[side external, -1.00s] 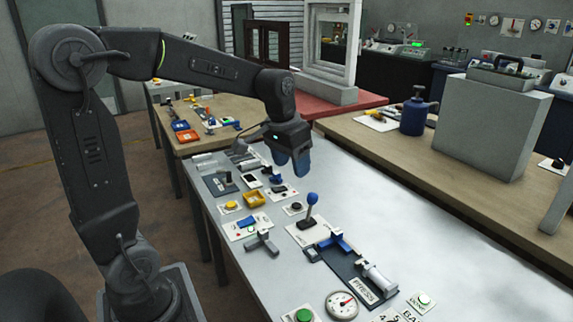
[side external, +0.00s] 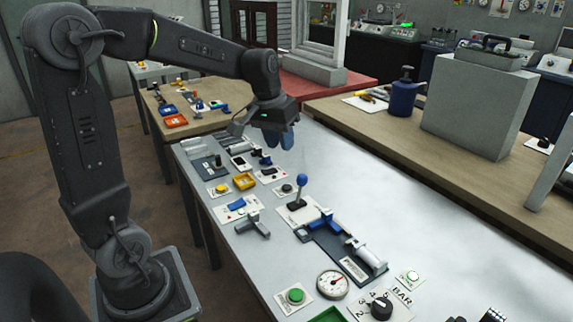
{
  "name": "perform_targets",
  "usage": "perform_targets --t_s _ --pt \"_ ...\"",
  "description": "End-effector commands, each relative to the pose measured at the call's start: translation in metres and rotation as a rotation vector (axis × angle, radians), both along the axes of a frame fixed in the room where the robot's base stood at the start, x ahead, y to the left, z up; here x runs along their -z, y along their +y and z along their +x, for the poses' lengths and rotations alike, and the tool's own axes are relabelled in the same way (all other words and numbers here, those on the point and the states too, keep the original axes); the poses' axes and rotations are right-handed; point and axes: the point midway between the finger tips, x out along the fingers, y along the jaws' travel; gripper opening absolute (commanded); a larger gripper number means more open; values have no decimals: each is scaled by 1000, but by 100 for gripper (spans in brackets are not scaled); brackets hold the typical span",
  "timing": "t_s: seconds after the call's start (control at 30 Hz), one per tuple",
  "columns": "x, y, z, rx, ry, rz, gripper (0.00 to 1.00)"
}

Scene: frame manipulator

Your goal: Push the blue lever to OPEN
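A lever with a blue ball knob (side external: 301,180) stands upright on a white plate (side external: 298,211) on the metal bench. A blue valve-like handle (side external: 325,222) sits just in front of it, at the head of a dark labelled panel. Which of these the task means, and any OPEN marking, I cannot read. My gripper (side external: 278,138) points down with bluish fingertips, above the bench's far end, behind and left of the ball lever and apart from it. Nothing shows in it. I cannot tell whether its fingers are apart.
A gauge (side external: 332,283), a green button (side external: 295,296) and a black knob (side external: 380,307) are nearer the camera. The bench's right side is clear.

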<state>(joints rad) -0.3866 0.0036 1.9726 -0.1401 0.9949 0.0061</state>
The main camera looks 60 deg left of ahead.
Motion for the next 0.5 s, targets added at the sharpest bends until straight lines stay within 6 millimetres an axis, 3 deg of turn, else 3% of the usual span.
perform_targets --t_s 0.1,0.3,0.5 --pt "25 53 26 -247 44 -107 17" --pt "63 123 46 -569 85 -250 0" --pt "80 150 50 -694 98 -306 0"
